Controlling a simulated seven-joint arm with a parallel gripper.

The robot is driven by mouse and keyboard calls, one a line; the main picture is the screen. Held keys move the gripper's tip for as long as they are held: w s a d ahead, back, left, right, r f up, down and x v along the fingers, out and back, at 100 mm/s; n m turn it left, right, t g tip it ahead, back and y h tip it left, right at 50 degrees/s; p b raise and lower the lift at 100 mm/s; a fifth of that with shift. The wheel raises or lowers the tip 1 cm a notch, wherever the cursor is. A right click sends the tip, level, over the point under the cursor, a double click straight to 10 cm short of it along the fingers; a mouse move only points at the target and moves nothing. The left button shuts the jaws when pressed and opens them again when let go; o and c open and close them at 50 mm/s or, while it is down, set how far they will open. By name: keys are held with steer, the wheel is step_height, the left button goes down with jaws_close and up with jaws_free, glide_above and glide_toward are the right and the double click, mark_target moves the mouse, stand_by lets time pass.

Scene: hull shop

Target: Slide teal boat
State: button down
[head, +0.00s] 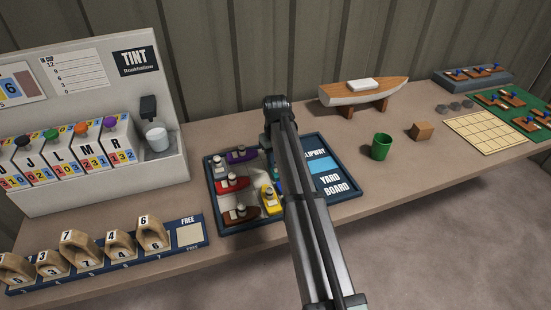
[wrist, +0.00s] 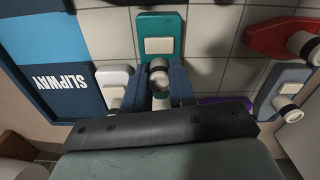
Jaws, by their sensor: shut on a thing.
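The teal boat (wrist: 160,24) lies on the tiled yard board in the wrist view, with a pale block on its deck and a rounded light knob near my gripper. My gripper (wrist: 160,82) is shut on that knob, one blue finger on each side. A white boat (wrist: 112,78) lies close left of the fingers, beside the blue SLIPWAY panel (wrist: 67,72). In the head view my arm covers my gripper and most of the teal boat. The yard board (head: 340,197) has a dark blue frame.
In the head view a purple boat (head: 241,155), red boat (head: 230,184), brown boat (head: 238,215) and yellow boat (head: 268,200) crowd the board's left part. The slipway end is clear of boats. A green cup (head: 381,147) and wooden block (head: 421,131) stand right of the board.

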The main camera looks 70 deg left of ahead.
steer(key=shift+a, duration=0.1)
steer(key=a, duration=0.6)
steer(key=shift+a, duration=0.3)
steer(key=c, duration=0.9)
jaws_free()
step_height(320, 180, up, 14)
steer(key=shift+f, duration=0.1)
